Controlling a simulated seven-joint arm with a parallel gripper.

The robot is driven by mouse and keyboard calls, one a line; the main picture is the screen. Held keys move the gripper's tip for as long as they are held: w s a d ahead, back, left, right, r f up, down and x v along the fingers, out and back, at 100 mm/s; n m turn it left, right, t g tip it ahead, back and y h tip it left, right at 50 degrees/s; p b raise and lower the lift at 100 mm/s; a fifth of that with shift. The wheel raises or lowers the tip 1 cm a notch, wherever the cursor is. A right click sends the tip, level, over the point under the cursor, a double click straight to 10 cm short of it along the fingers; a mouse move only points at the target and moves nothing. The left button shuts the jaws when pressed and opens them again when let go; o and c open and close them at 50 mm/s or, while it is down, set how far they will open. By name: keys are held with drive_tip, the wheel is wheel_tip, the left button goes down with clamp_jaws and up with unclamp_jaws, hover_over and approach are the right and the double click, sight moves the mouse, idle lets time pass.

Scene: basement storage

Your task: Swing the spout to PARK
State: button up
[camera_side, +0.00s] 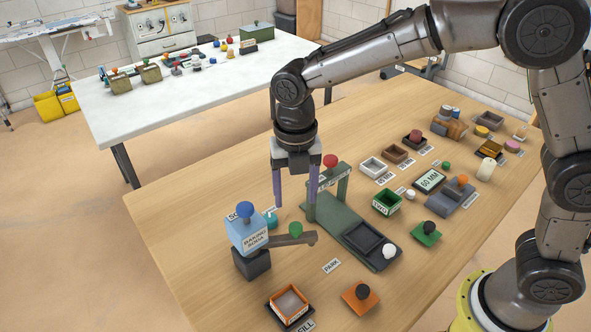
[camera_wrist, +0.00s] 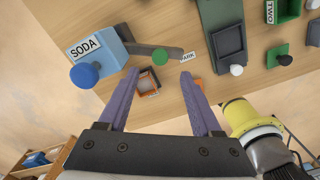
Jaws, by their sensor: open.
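The spout (camera_side: 290,239) is a grey bar with a green knob (camera_side: 296,229), reaching right from the light-blue BAKING SODA box (camera_side: 247,234) on its dark base. The PARK label (camera_side: 331,266) lies on the table in front of and right of the spout's end. In the wrist view the spout (camera_wrist: 172,52) ends beside the PARK label (camera_wrist: 188,57); its exact alignment I cannot tell. The knob also shows there (camera_wrist: 160,56). My gripper (camera_side: 295,203) is open and empty, pointing down above and behind the spout; in the wrist view its fingers (camera_wrist: 160,76) straddle the knob's line, apart from it.
A green press frame (camera_side: 342,190) with a red knob stands close right of my gripper. An orange-rimmed FILL tray (camera_side: 290,307) and an orange block with a black knob (camera_side: 361,297) are at the front. Several small trays and blocks fill the right side. The table's left end is clear.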

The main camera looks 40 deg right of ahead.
wheel_tip(320, 180, up, 6)
idle(0.5)
drive_tip(key=s+d+r+m+t, duration=0.4)
drive_tip(key=s+d+r+m, duration=0.4)
drive_tip(key=d+r, duration=0.4)
drive_tip(key=s+d+f+m, duration=0.3)
drive_tip(key=s+m, duration=0.4)
drive_tip(key=m, duration=0.4)
drive_tip(key=s+d+f+m+t, duration=0.1)
drive_tip(key=s+d+f+m, duration=0.2)
drive_tip(key=s+f+m, duration=0.3)
drive_tip(key=shift+s+d+m+t, duration=0.25)
drive_tip(key=shift+s+m, duration=0.4)
drive_tip(key=shift+m, duration=1.95)
drive_tip(key=shift+a, duration=0.1)
